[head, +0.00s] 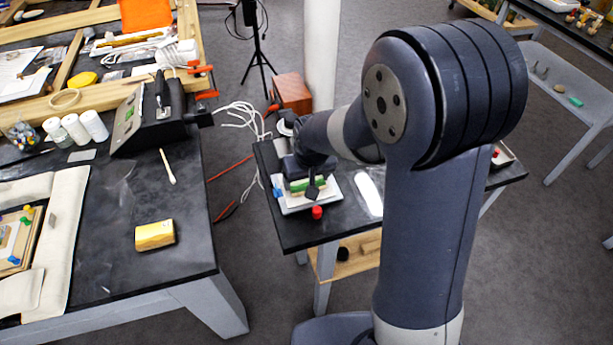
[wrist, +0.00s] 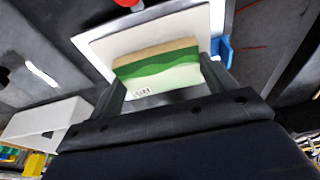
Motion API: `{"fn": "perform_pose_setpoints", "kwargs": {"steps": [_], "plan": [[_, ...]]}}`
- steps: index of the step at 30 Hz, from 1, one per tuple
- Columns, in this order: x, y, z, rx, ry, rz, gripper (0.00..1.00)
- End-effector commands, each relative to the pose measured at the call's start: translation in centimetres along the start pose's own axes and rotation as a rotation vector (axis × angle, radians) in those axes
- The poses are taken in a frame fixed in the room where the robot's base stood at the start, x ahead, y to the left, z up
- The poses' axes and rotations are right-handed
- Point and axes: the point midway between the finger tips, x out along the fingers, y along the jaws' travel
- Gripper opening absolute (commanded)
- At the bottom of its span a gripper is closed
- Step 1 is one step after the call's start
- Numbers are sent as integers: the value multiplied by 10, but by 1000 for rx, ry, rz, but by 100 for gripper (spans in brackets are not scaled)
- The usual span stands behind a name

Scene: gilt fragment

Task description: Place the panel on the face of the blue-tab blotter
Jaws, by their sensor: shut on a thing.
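The panel (wrist: 160,70), with tan, green and pale bands and small dark marks on its pale part, is between the two fingers of my gripper (wrist: 165,82). My gripper (head: 306,182) is shut on it; in the head view the panel (head: 300,185) shows as a green strip, partly hidden by my arm. The white blotter (wrist: 103,45) lies under or just behind the panel, with its blue tab (wrist: 222,50) at the right in the wrist view. In the head view the blotter (head: 294,208) has its blue tab (head: 277,193) at the left. I cannot tell whether panel and blotter touch.
A red knob-like thing (head: 317,212) is at the blotter's near edge. A white oblong piece (head: 369,192) lies to the right on the same dark table (head: 330,226). A yellow block (head: 155,236) and a swab (head: 167,167) lie on the left table, across a floor gap.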

Motion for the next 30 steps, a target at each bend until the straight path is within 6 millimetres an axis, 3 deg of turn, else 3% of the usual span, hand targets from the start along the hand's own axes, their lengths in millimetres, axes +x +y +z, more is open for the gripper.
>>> {"fn": "perform_pose_setpoints", "kwargs": {"steps": [9, 10, 17, 25, 30], "plan": [[4, 0, 1, 0, 1, 0, 57], [3, 0, 1, 0, 1, 0, 81], [2, 0, 0, 0, 1, 0, 100], [1, 0, 0, 0, 1, 0, 100], [-12, 0, -2, 0, 5, 0, 100]]}}
